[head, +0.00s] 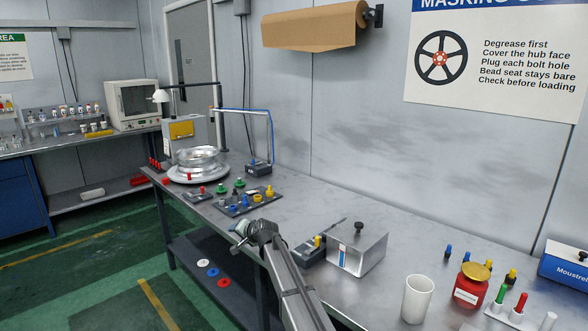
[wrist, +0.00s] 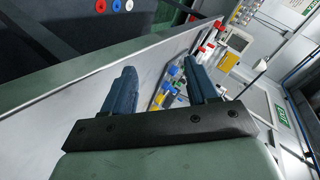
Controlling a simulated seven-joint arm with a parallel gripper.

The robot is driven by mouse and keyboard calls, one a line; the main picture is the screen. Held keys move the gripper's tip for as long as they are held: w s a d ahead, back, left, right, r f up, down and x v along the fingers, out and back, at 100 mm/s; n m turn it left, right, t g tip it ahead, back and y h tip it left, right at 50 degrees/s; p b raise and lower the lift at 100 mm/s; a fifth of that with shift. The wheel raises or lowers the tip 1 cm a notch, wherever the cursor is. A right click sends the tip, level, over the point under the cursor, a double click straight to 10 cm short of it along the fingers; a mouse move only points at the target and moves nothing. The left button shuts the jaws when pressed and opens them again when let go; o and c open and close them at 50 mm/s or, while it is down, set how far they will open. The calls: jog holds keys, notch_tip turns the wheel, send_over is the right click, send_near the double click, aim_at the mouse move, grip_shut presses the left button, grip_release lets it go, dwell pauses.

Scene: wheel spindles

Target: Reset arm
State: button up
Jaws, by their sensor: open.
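My gripper (wrist: 160,88) shows in the wrist view with its two blue-grey fingers spread apart and nothing between them. In the head view my gripper (head: 238,236) is at the end of my arm, over the front edge of the metal bench (head: 310,205). It is in front of a dark tray (head: 248,202) holding several coloured plugs, and appears apart from it. A silver wheel (head: 198,159) lies flat on a round stand at the bench's far left end.
A metal box with a black knob (head: 358,249) stands right of my arm. A white cup (head: 417,299), a red jar (head: 470,290) and several plugs stand farther right. A blue-hosed stand (head: 258,168) rises behind the tray. The bench's middle back is clear.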

jog(key=s+d+f+n+g+h, duration=0.1)
jog(key=s+d+f+g+h, duration=0.15)
jog(key=s+d+f, duration=0.8)
jog(key=s+d+f+n+g+h, duration=0.15)
jog(key=s+d+f+g, duration=0.35)
jog(key=s+f, duration=0.95)
jog(key=s+d+f+n+g+h, duration=0.1)
jog(key=s+d+f+g+h, duration=0.15)
jog(key=s+d+f, duration=1)
jog(key=s+d+f+g, duration=0.2)
jog(key=s+d+f, duration=0.1)
jog(key=s, duration=0.7)
jog(key=s+d+f+g+h, duration=0.1)
jog(key=s+f, duration=0.4)
jog(key=s, duration=0.6)
jog(key=s+d+f+g, duration=0.3)
jog(key=s+d, duration=0.2)
jog(key=s, duration=0.6)
jog(key=shift+s+f, duration=0.25)
jog(key=shift+f, duration=0.15)
